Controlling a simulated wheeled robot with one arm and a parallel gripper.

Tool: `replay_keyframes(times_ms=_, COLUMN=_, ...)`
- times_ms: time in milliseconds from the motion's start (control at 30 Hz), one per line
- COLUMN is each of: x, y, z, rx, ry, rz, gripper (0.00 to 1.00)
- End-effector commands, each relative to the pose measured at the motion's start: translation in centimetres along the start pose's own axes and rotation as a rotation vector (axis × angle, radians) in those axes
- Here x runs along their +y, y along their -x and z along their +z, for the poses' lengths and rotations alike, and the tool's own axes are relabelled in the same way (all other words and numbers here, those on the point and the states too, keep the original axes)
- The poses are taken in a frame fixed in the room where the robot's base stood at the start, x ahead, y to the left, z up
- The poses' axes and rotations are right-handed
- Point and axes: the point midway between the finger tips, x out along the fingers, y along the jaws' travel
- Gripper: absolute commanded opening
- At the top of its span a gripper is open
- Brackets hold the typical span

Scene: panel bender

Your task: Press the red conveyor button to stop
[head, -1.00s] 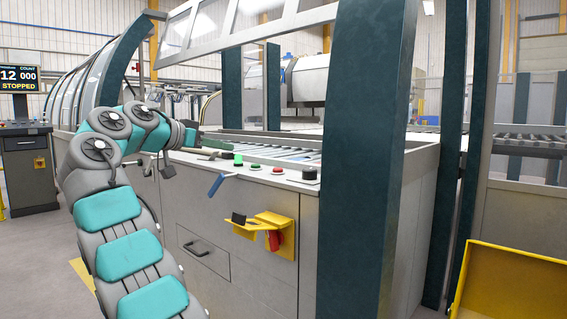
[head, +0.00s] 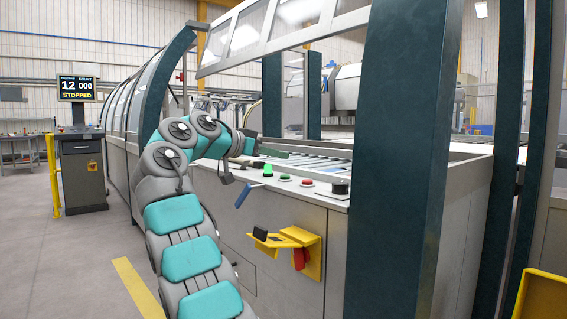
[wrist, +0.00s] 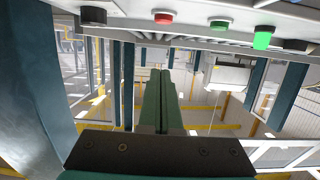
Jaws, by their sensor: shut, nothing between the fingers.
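The red button (head: 307,182) is on the machine's front ledge, between a green button (head: 284,178) and a black knob (head: 340,188). In the wrist view the red button (wrist: 163,18) is at the top, beyond the fingertips and roughly in line with them. My gripper (head: 282,151) reaches over the ledge, above and behind the row of controls in the head view. In the wrist view my gripper (wrist: 160,75) has its two green fingers together, with nothing between them. The fingertips appear apart from the red button.
A lit green lamp (head: 267,170) stands left of the green button. A blue lever (head: 248,193) and a yellow bracket (head: 312,257) stick out from the machine front. A teal post (head: 400,150) rises right of the ledge. The display (head: 77,88) reads "STOPPED".

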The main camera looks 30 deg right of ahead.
Motion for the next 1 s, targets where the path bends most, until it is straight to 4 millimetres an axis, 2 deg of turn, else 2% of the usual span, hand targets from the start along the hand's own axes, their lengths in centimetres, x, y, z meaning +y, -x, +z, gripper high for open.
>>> replay_keyframes(times_ms=433, x=0.0, y=-8.6, z=0.5, rx=-0.003, ry=0.003, rz=0.002, gripper=0.00)
replay_keyframes(times_ms=500, x=-0.1, y=-8.7, z=2.0, rx=-0.002, ry=0.001, rz=0.000, gripper=0.00)
replay_keyframes(times_ms=633, x=-0.1, y=-8.9, z=3.2, rx=-0.001, ry=0.000, rz=-0.002, gripper=0.00)
replay_keyframes(times_ms=1000, x=0.1, y=-9.2, z=3.9, rx=0.000, ry=0.000, rz=0.001, gripper=0.00)
